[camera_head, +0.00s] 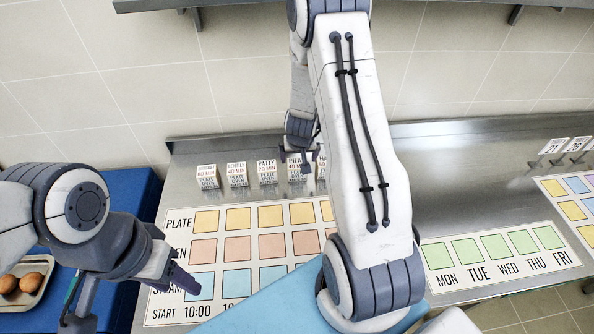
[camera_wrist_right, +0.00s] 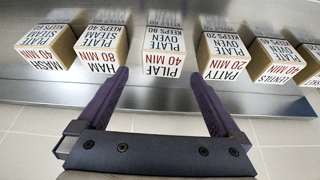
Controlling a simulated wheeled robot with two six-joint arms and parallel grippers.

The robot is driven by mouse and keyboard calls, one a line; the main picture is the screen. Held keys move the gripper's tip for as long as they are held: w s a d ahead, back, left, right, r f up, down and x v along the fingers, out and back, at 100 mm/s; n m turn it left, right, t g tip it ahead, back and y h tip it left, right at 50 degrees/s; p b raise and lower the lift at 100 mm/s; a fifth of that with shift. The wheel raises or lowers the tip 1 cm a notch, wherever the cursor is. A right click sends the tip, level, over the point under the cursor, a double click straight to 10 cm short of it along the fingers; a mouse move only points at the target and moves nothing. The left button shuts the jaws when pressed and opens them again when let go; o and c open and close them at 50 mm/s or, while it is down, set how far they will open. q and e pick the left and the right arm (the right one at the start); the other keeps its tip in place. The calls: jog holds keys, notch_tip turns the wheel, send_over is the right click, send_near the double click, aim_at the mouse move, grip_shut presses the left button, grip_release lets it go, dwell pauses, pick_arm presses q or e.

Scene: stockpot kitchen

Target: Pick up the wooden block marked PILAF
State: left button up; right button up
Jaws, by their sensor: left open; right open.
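The wooden block marked PILAF (camera_wrist_right: 164,45) stands upright in a row of similar blocks. In the right wrist view it shows at top middle, beyond and between the two fingertips of my right gripper (camera_wrist_right: 160,76). My right gripper is open and empty, its fingers pointing toward the block. In the head view the PILAF block (camera_head: 295,172) is partly covered by my right gripper (camera_head: 303,150), which hangs close to it. My left gripper (camera_head: 135,285) is open at the lower left, away from the blocks.
The PATTY block (camera_wrist_right: 223,57) and the HAM block (camera_wrist_right: 102,50) stand close on either side of PILAF. A LENTILS block (camera_head: 237,174) is further left in the head view. A printed chart (camera_head: 182,308) lies in front. A tray with eggs (camera_head: 22,300) sits at left.

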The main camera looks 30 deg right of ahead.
aim_at(297, 163)
jog(key=shift+a+x, duration=0.1)
jog(key=shift+x, duration=1.35)
jog(key=shift+a+x, duration=0.15)
jog(key=shift+x, duration=1.35)
jog(key=c, duration=1.3)
jog(key=shift+c, duration=0.4)
jog(key=shift+r, duration=0.15)
